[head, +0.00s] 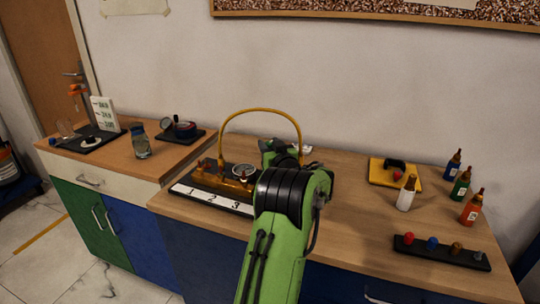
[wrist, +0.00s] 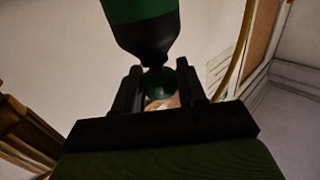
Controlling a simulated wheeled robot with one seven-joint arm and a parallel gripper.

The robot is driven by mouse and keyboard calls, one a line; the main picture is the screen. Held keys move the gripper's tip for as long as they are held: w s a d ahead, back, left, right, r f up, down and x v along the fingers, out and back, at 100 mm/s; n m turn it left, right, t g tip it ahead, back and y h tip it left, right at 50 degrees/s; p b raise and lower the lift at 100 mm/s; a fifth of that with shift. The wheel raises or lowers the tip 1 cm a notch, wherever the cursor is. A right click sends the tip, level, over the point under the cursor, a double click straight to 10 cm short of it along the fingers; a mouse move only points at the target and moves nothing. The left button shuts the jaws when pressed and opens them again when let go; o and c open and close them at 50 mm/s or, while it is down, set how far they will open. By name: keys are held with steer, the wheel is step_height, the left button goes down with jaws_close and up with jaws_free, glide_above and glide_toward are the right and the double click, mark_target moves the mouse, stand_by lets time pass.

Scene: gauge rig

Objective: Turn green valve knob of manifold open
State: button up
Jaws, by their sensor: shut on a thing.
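The brass manifold (head: 218,180) sits on a black base (head: 188,186) with a white strip numbered 1, 2 and 3. A round gauge (head: 243,170) stands on it. My green arm covers the right part of the rig in the head view, and my gripper is hidden there. In the wrist view, my gripper (wrist: 158,88) has its two black fingers on either side of a small dark green knob (wrist: 158,80), shut on it. The knob's turn position cannot be told. A green and black tapered shape above it is unclear.
A yellow hose (head: 262,110) arches over the rig. A yellow tray (head: 380,175), several bottles (head: 406,195) and a black strip with coloured knobs (head: 440,253) stand to the right. A jar (head: 140,143) and other apparatus stand left. The right counter's middle is clear.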

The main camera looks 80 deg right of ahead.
steer(key=shift+f+n+t+y+b, duration=0.1)
steer(key=shift+n+t+y+b, duration=0.3)
steer(key=shift+t+b, duration=0.1)
steer(key=o, duration=0.9)
steer(key=shift+o, duration=0.2)
steer(key=shift+s+a, duration=0.1)
steer(key=v, duration=1.5)
steer(key=shift+a+b, duration=0.2)
steer(key=shift+b, duration=0.2)
steer(key=shift+s, duration=0.1)
